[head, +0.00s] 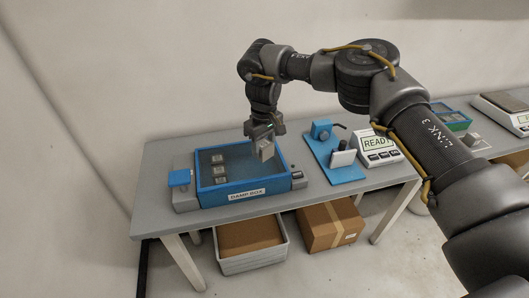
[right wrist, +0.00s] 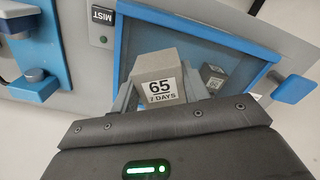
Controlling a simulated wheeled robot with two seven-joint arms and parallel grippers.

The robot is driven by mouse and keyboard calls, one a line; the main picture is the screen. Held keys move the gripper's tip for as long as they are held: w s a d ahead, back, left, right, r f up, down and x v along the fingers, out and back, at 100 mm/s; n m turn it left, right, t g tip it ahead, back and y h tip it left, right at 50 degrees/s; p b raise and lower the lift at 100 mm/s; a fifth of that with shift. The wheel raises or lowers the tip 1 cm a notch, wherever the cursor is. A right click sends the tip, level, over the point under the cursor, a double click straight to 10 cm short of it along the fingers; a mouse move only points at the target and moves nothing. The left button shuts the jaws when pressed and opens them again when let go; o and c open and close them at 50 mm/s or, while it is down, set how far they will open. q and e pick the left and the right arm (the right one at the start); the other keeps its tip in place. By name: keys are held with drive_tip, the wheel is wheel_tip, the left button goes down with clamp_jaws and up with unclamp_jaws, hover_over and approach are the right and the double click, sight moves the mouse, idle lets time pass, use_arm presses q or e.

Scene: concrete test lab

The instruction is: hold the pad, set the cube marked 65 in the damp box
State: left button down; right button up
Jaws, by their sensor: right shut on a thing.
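My right gripper (head: 264,138) is shut on a grey cube (head: 267,151) above the right part of the damp box. In the right wrist view the cube (right wrist: 160,78) shows the label "65 / 7 DAYS" between the fingers. The damp box (head: 246,194) has a blue frame and a dark inside; I cannot tell whether a clear cover lies over it. Several grey cubes (head: 220,170) sit in its left part. The blue pad (head: 179,177) stands at the box's left side with nothing touching it; it also shows in the right wrist view (right wrist: 296,89). My left gripper is out of view.
Right of the box are a grey unit marked MIST (right wrist: 103,40), a blue fixture (head: 325,160) and a scale reading READY (head: 380,147). A blue-green tray (head: 452,120) and another scale (head: 505,112) stand farther right. A crate (head: 252,262) and carton (head: 328,225) are below the table.

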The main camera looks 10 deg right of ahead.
drive_tip(key=shift+f, duration=0.1)
drive_tip(key=shift+f+b, duration=1.3)
drive_tip(key=shift+f, duration=0.1)
drive_tip(key=shift+r, duration=0.1)
drive_tip(key=shift+r+p, duration=0.85)
drive_tip(key=shift+r, duration=0.1)
